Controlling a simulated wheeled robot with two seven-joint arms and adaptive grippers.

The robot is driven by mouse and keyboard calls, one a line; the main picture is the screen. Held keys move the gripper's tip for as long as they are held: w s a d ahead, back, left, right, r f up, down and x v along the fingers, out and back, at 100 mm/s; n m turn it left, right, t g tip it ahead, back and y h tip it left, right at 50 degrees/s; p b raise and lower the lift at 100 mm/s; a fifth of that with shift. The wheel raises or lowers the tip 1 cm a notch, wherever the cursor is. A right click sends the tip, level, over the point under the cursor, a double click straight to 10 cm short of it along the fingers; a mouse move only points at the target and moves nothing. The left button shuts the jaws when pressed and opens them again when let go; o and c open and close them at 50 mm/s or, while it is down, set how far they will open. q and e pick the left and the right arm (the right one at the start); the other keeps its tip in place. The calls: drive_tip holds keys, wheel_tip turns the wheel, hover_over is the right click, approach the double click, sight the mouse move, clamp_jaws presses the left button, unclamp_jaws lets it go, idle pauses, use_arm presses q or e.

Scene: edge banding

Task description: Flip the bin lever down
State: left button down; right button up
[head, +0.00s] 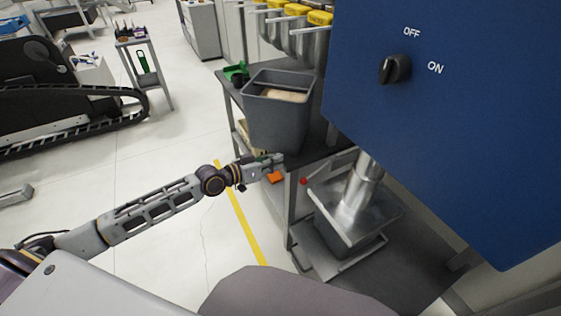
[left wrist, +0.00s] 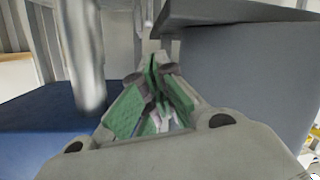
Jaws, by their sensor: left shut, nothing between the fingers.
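A lever with a red knob (head: 304,181) sits at the front of the frame beside the grey dust bin (head: 335,232), under a shiny metal pipe (head: 362,190). A grey bar runs from near the knob back toward the pipe. My left gripper (head: 279,159) is shut and empty, to the left of and a little above the red knob, apart from it in the picture. In the left wrist view its green-padded fingers (left wrist: 158,88) are together. I cannot make out the red knob there. My right gripper is not in view.
A grey open tub (head: 262,118) stands on the dark table just above my left gripper. A blue panel (head: 450,140) with an OFF/ON knob (head: 395,69) fills the right. A small orange item (head: 275,177) shows below the gripper.

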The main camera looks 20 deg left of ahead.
use_arm(q)
drive_tip(key=shift+s+a+r, duration=0.15)
drive_tip(key=shift+s+a, duration=0.2)
drive_tip(key=shift+s, duration=0.15)
idle(0.4)
